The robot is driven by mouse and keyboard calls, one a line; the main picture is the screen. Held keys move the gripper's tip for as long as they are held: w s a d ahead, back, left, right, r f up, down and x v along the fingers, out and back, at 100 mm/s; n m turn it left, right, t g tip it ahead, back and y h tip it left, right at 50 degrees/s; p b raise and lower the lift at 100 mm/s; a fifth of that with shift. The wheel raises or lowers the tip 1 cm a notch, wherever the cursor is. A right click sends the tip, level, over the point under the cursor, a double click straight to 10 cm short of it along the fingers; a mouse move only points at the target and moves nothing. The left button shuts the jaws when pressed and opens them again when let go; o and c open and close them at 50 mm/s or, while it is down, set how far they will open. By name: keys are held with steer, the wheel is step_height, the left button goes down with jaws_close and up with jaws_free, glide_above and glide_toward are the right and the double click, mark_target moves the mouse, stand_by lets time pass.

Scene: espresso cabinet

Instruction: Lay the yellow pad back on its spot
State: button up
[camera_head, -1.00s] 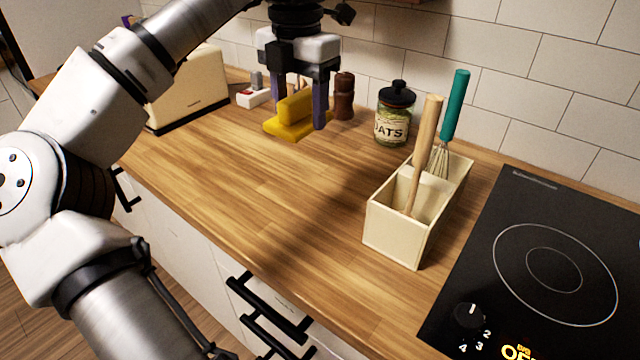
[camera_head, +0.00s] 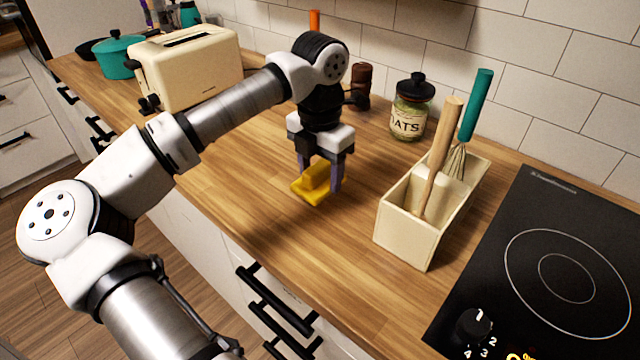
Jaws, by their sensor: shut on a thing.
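The yellow pad (camera_head: 310,187) is a flat yellow plate with a raised yellow grip block on top. My gripper (camera_head: 320,175) points down and is shut on this block, one finger on each side. The pad hangs roughly level, low over the wooden counter (camera_head: 240,165), left of the cream utensil box. I cannot tell whether its underside touches the wood. No marked spot for the pad can be made out, and the wood under it is hidden.
The cream utensil box (camera_head: 408,235) holds a wooden tool (camera_head: 438,160) and a teal-handled whisk (camera_head: 474,108). An oats jar (camera_head: 408,112) and a brown mill (camera_head: 361,82) stand behind. A cream toaster (camera_head: 190,68) stands left, a black cooktop (camera_head: 520,270) right. Counter around the pad is clear.

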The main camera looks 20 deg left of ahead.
mark_target(320, 188)
steer(key=shift+f+p, duration=0.35)
steer(key=shift+f, duration=1.9)
steer(key=shift+f+b, duration=0.2)
steer(key=shift+b, duration=0.1)
steer(key=o, duration=0.9)
steer(key=shift+r, duration=0.1)
steer(key=shift+o, duration=0.2)
steer(key=shift+r, duration=0.1)
step_height(320, 188, up, 12)
steer(key=shift+r+b, duration=0.1)
steer(key=shift+b, duration=0.45)
